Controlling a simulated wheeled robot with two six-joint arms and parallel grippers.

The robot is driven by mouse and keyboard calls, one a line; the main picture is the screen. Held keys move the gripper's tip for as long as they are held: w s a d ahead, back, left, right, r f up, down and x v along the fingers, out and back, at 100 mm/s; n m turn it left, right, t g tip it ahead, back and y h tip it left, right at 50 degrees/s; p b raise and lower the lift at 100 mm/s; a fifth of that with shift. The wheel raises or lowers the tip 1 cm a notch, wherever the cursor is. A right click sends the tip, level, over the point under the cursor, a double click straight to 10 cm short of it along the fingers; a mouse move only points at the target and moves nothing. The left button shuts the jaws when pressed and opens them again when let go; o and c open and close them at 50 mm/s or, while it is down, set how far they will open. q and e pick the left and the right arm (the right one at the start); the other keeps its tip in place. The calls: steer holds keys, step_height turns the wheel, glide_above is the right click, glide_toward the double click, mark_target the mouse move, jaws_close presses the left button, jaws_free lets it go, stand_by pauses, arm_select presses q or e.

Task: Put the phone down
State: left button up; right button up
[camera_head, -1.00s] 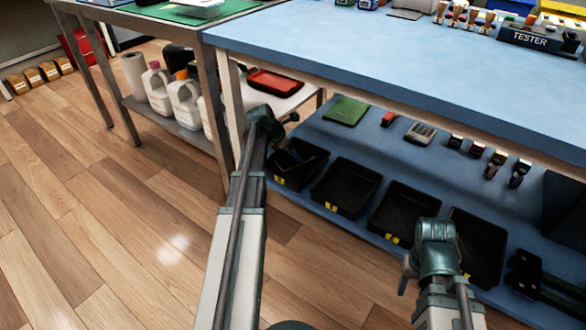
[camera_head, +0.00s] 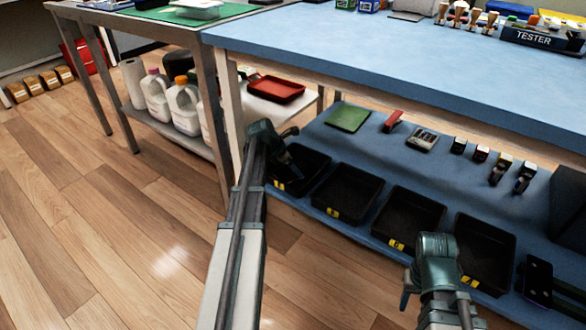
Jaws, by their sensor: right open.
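A dark slab that looks like the phone (camera_head: 538,279) is at the lower right, over or on the right end of the lower blue shelf. Dark bars lie against it at the picture's edge, and I cannot tell whether it touches the shelf. My left gripper (camera_head: 272,146) is by the leftmost tray, near the bench leg. Its fingers are too dark to read.
Several black trays (camera_head: 345,215) with yellow labels line the front of the lower shelf (camera_head: 372,148). A green mat (camera_head: 348,117) and small devices lie behind them. The blue bench top (camera_head: 380,50) overhangs the shelf. Wooden floor (camera_head: 130,230) is clear at left.

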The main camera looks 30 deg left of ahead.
arm_select(q)
steer(key=shift+r, duration=0.1)
steer(key=shift+s+r+p, duration=0.15)
steer(key=shift+r+p, duration=0.3)
steer(key=shift+p, duration=0.1)
steer(key=p+v, duration=0.9)
steer(key=v, duration=0.2)
steer(key=shift+s+r+p, duration=0.1)
steer(key=shift+p, duration=0.25)
